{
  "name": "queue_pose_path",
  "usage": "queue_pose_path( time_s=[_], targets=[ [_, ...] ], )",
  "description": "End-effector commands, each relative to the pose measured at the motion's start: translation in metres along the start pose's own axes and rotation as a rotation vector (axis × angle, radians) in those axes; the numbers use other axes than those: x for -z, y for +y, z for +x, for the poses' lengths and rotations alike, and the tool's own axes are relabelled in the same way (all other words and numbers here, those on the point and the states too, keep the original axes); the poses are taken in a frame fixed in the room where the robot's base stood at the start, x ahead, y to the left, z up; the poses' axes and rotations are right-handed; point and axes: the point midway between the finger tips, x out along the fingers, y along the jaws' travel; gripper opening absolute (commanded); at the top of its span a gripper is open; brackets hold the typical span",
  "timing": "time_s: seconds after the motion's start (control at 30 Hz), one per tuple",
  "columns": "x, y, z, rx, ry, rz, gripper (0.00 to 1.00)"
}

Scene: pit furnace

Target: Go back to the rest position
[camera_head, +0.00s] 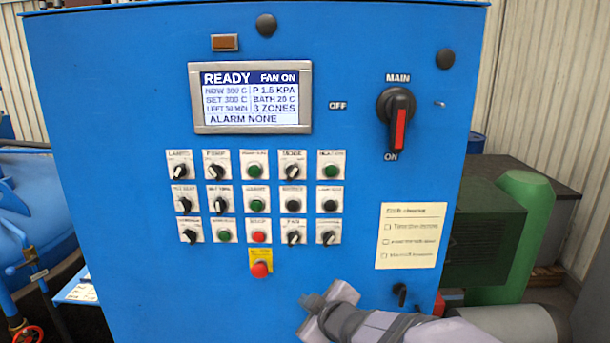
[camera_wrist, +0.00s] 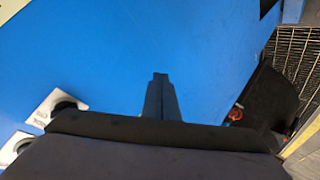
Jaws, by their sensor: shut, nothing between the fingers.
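My gripper (camera_head: 312,302) is at the bottom right of the head view, in front of the lower part of the blue control cabinet (camera_head: 110,110). In the wrist view the fingers (camera_wrist: 160,78) are together and empty, with the blue cabinet face (camera_wrist: 120,50) behind them. I cannot tell the exact gap to the panel. The display (camera_head: 251,98) reads READY, FAN ON and ALARM NONE. The red handle of the main switch (camera_head: 399,128) points down towards ON.
Rows of knobs and buttons (camera_head: 255,171) fill the panel's middle. A red emergency button (camera_head: 260,270) sits just left of my gripper. A checklist note (camera_head: 411,236) is above my arm. A green pipe (camera_head: 520,230) and blue machinery (camera_head: 35,195) flank the cabinet.

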Motion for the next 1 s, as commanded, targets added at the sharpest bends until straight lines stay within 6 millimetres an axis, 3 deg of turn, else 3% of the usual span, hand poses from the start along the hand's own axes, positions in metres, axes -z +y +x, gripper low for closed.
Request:
queue_pose_path(
  time_s=[0.1, 0.2, 0.3, 0.4, 0.6, 0.8, 1.0],
  targets=[
    [-0.074, -0.022, -0.011, 0.033, -0.264, 0.155, 0.00],
    [-0.130, -0.051, -0.035, 0.070, -0.487, 0.293, 0.00],
    [-0.176, -0.085, -0.073, 0.114, -0.702, 0.433, 0.00],
    [-0.209, -0.121, -0.116, 0.164, -0.893, 0.570, 0.00],
    [-0.235, -0.176, -0.189, 0.230, -1.107, 0.865, 0.00],
    [-0.242, -0.156, -0.197, 0.156, -1.072, 0.952, 0.00],
    [-0.244, -0.153, -0.198, 0.149, -1.073, 0.962, 0.00]
  ],
)
